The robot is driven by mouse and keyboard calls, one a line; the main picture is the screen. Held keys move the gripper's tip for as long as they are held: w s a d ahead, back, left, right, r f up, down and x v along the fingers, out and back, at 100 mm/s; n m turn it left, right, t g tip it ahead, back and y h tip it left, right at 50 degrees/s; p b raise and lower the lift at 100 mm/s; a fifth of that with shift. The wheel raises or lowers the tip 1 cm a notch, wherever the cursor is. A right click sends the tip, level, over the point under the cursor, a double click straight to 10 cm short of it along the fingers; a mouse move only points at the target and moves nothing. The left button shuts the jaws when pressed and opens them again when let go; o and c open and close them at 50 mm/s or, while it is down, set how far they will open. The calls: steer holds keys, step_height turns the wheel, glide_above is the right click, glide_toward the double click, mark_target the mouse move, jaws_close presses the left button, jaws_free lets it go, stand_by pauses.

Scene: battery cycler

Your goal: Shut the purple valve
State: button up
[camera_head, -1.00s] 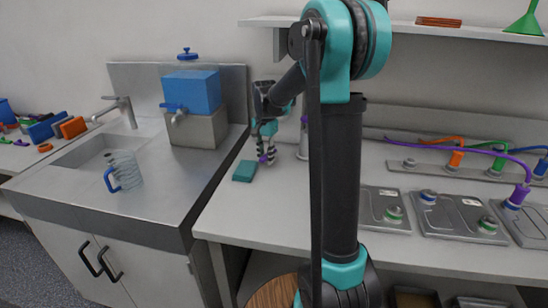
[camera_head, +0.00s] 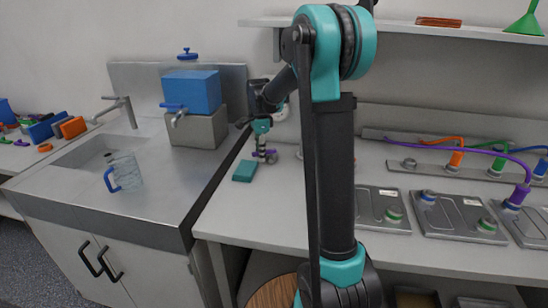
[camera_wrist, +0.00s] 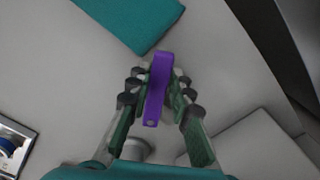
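The purple valve (camera_wrist: 160,85) shows in the wrist view as a long purple lever running between my two fingers. My gripper (camera_wrist: 158,82) has its fingers drawn in close on both sides of the lever. Whether both pads press on it is hard to see. In the head view my gripper (camera_head: 264,154) points down over the back left of the counter, with purple at its fingertips. A round grey fitting (camera_wrist: 136,149) lies below the lever in the wrist view. Most of the valve's body is hidden by my fingers.
A teal block (camera_head: 245,171) lies close by my gripper. The sink unit (camera_head: 160,215) stands left, with a clear jug (camera_head: 126,172) and a blue dispenser (camera_head: 192,92). Flat grey devices (camera_head: 455,218) and coloured hoses (camera_head: 465,147) are at right. A shelf (camera_head: 400,29) hangs above.

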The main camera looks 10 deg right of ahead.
steer(key=shift+w+a+m, duration=0.1)
steer(key=shift+w+m, duration=0.1)
steer(key=shift+m, duration=0.2)
steer(key=m, duration=0.1)
steer(key=w+m, duration=0.1)
steer(key=m, duration=0.1)
steer(key=w+m, duration=0.1)
steer(key=m, duration=0.1)
steer(key=shift+w+d, duration=0.2)
steer(key=shift+d, duration=0.05)
steer(key=shift+w, duration=0.15)
steer(key=shift+o, duration=1.2)
steer(key=shift+d, duration=0.1)
step_height(320, 180, up, 8)
steer(key=shift+w, duration=0.2)
